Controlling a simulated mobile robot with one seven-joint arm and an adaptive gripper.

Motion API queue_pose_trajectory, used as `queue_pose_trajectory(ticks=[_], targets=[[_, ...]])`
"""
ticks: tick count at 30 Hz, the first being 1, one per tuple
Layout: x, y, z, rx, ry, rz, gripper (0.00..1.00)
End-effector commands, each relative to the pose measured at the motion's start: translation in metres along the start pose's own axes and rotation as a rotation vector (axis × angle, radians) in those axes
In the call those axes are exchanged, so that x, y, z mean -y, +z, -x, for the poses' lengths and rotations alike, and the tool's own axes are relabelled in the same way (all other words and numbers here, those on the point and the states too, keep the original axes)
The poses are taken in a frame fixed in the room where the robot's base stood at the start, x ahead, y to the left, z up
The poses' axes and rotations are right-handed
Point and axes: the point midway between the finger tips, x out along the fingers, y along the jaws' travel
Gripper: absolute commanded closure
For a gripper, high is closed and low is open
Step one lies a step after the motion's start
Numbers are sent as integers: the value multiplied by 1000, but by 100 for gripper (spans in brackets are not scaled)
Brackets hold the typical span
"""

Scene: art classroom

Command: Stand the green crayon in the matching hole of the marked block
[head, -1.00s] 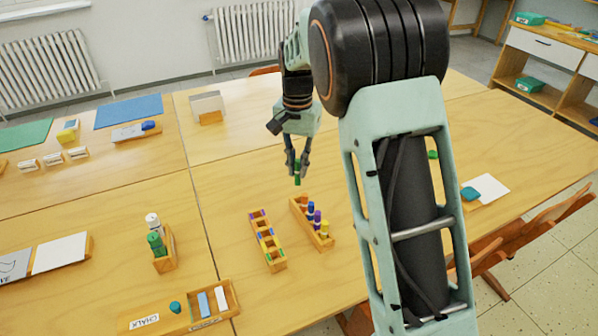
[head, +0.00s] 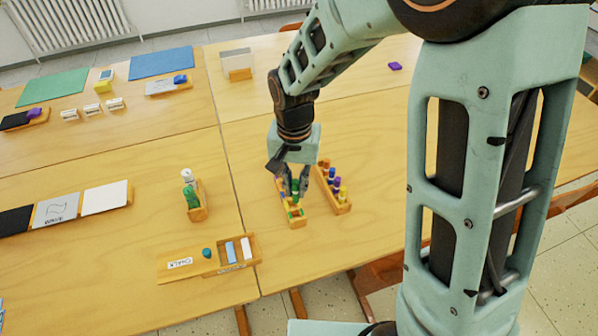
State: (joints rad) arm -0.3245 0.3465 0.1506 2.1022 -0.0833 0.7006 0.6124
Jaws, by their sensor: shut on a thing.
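My gripper (head: 294,191) is shut on the green crayon (head: 295,186), which hangs roughly upright between the fingers. The gripper is over the marked block (head: 296,223), a narrow wooden block with coloured marks along its top. The arm and fingers hide part of the block. I cannot tell whether the crayon's lower end is above a hole or inside one. Beside the block to the right stands a wooden crayon holder (head: 344,208) with several crayons, among them blue, purple and yellow ones.
A wooden chalk tray (head: 205,269) lies in front left of the block. A small wooden stand (head: 198,213) with green and white bottles is to the left. Cards (head: 105,198) lie further left. The table between the stand and the block is clear.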

Motion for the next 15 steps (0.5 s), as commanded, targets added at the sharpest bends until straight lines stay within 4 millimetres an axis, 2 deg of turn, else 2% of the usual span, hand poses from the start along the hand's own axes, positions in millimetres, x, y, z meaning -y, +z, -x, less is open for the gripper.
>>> queue_pose_trajectory(ticks=[8,15], targets=[[0,0,-16,-1,0,0,100],[0,0,-39,0,0,0,100]])
